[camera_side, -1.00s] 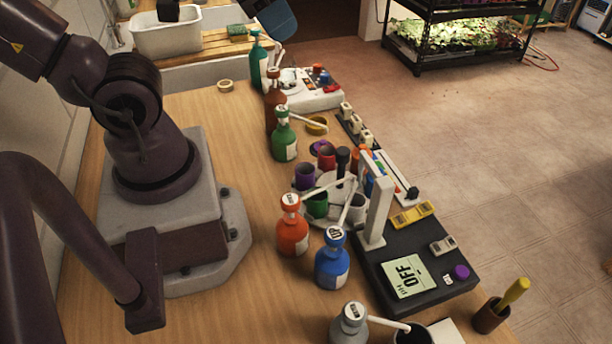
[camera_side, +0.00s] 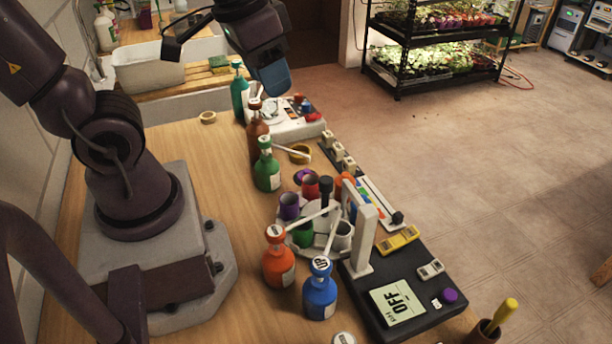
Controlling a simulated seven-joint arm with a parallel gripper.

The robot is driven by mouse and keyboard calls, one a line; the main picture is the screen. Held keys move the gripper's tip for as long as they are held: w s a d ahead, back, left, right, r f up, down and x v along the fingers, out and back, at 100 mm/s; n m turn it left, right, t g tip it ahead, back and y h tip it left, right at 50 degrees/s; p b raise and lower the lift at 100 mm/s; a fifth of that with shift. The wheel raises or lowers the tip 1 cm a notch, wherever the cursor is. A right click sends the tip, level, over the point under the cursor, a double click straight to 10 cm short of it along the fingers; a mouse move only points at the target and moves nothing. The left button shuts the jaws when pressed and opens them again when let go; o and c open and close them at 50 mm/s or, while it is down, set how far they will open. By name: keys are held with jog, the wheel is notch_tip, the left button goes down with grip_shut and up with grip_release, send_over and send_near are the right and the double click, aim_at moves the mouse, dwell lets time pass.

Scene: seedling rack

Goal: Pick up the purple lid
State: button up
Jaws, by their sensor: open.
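A small purple disc that looks like the purple lid (camera_side: 304,176) lies on the wooden table, behind the purple cup (camera_side: 289,206) and left of the red cup (camera_side: 311,184). The red cup partly hides it. My gripper (camera_side: 273,82) is at the top of the side view, above the far end of the table and well apart from the disc. Its blue end points down; the fingers do not show clearly. I see nothing held in it.
Green (camera_side: 266,166), brown (camera_side: 257,128), orange (camera_side: 278,258) and blue (camera_side: 320,290) bottles stand around the cups. A white upright post (camera_side: 361,235) rises at the right. A white device (camera_side: 290,130) sits under my gripper.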

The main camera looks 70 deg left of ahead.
jog(key=w+a+f+n+g, duration=0.3)
jog(key=w+a+f+n, duration=0.3)
jog(key=f, duration=0.2)
jog(key=n, duration=1.1)
send_near(306, 170)
jog(key=shift+g, duration=0.4)
jog(key=f, duration=0.9)
jog(key=shift+w+a+f, duration=0.1)
jog(key=shift+w+f, duration=0.05)
jog(key=shift+w, duration=0.1)
jog(key=shift+c, duration=0.5)
grip_shut()
